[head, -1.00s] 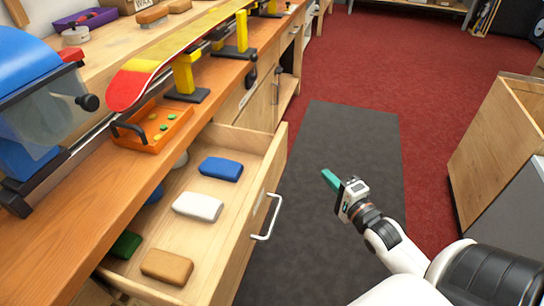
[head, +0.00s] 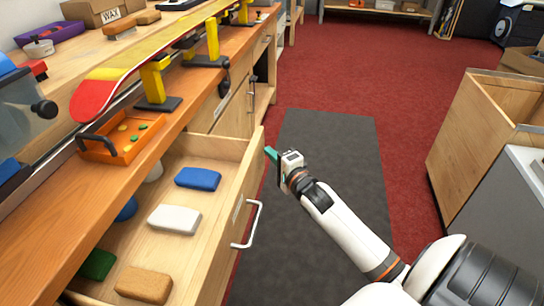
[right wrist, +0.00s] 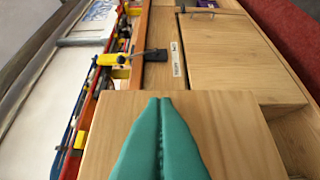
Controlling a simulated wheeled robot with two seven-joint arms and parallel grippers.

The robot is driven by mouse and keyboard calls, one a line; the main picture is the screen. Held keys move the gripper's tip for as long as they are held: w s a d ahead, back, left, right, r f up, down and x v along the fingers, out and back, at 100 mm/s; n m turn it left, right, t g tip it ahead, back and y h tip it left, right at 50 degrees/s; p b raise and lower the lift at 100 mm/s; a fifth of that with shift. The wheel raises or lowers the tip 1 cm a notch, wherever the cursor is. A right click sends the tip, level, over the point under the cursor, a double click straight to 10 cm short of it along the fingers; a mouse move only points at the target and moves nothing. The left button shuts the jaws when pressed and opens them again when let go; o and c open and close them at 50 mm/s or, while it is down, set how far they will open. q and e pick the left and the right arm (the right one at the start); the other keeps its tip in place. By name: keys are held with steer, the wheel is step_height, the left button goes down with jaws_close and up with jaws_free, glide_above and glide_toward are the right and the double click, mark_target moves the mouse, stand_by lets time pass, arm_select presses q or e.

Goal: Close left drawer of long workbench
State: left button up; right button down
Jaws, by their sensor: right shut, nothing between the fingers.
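The left drawer (head: 215,217) of the long workbench (head: 100,195) is pulled well out. It holds a blue block (head: 198,179), a white block (head: 174,219), a tan block (head: 143,285), a green block (head: 98,263) and others partly under the bench top. Its metal handle (head: 250,225) is on the front panel. My right gripper (head: 272,160), with teal fingers, is beside the far end of the drawer front. In the right wrist view its shut fingers (right wrist: 161,140) are empty and over pale wood. I cannot tell whether they touch it. My left gripper is not in view.
An orange tray (head: 121,138) and a snowboard (head: 130,80) on yellow clamps occupy the bench top. A grey mat (head: 330,160) lies on the red floor in front. A wooden box (head: 480,130) stands at the right. The aisle between is clear.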

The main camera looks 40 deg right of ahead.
mark_target(184, 136)
steer(key=shift+w, duration=0.1)
stand_by(0.3)
